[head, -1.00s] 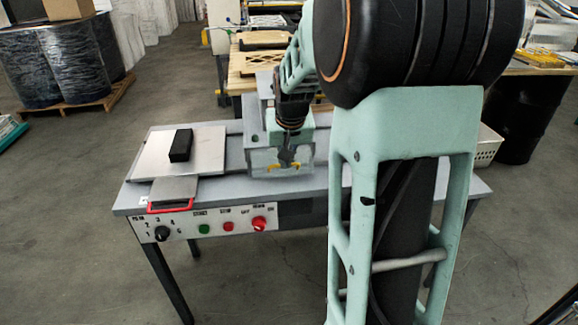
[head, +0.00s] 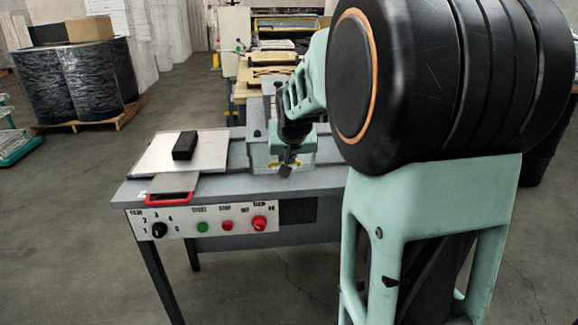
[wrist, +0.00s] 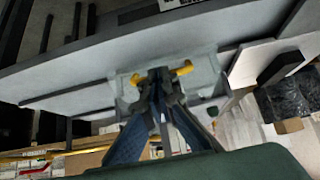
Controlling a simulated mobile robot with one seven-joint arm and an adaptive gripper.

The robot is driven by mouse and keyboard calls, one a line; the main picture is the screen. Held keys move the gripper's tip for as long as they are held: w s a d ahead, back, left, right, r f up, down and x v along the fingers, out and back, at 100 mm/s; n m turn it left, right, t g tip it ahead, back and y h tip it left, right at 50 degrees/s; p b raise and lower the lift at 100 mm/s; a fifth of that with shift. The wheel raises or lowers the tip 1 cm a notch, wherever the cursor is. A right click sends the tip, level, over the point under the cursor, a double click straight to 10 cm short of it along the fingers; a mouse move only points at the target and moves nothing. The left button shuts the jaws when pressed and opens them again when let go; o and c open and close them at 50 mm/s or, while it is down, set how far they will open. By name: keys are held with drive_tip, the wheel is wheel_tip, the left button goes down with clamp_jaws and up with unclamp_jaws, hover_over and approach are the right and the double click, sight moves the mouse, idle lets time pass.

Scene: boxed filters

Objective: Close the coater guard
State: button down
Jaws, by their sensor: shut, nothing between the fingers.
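The coater (head: 256,120) stands on the right part of the grey bench. Its pale, see-through-looking guard (head: 307,158) is at the front, partly hidden behind my gripper. The guard's yellow handle (head: 271,163) shows beside the fingers; both its ends show in the wrist view (wrist: 184,69). My gripper (head: 286,171) is shut and empty, pointing down in front of the guard. In the wrist view, the fingertips (wrist: 158,76) overlap the middle of the handle. I cannot tell whether they touch it, nor how far open the guard is.
A pale plate (head: 155,153) with a black block (head: 185,146) lies on the bench (head: 225,185) at left. A red-handled tray (head: 169,198) sits at its front edge, above the control panel (head: 205,226). My arm hides the bench's right end. Wrapped drums (head: 80,78) stand far left.

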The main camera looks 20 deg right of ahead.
wheel_tip(320, 180, down, 6)
drive_tip(key=w+t+h+b, duration=0.1)
drive_tip(key=w+t+b, duration=0.1)
drive_tip(key=b, duration=1.2)
drive_tip(key=shift+d+t, duration=0.3)
drive_tip(key=shift+t, duration=0.3)
drive_tip(key=shift+w, duration=0.2)
drive_tip(key=shift+r, duration=0.2)
